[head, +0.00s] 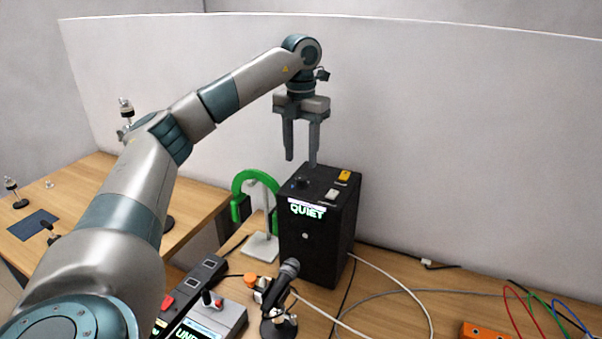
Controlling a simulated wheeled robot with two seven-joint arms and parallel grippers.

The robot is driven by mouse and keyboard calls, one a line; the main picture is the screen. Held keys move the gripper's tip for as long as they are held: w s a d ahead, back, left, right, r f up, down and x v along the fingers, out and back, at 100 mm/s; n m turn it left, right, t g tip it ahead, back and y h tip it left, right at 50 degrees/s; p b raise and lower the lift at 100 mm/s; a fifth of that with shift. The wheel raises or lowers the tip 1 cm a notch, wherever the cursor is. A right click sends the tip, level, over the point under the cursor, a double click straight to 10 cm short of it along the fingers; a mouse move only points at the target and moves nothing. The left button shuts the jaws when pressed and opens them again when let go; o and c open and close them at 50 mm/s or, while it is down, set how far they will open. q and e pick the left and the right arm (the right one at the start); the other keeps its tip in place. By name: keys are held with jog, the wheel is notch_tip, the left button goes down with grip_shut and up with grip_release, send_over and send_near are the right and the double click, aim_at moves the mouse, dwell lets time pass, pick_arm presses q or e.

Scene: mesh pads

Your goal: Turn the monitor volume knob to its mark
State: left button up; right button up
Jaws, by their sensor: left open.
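The monitor is a black box (345,225) standing on the wooden table, with a lit "QUIET" label at the top of its front. A small dark round knob (301,183) sits on its top face near the left front corner. The knob's mark is too small to tell. My left gripper (301,162) points down above the knob, its two fingers apart with nothing between them. My right gripper is out of view.
A yellow part (344,175) and a white switch (332,194) share the box top. Green headphones (243,190) hang on a stand at left. A microphone (289,268) and a grey joystick unit (215,318) stand in front. Cables and an orange box (485,331) lie right.

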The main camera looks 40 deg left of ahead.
aim_at(301, 178)
pick_arm(q)
notch_tip(301, 178, down, 5)
jog(key=shift+r+p, duration=0.1)
jog(key=shift+p, duration=0.6)
jog(key=shift+f, duration=0.55)
jog(key=c, duration=1)
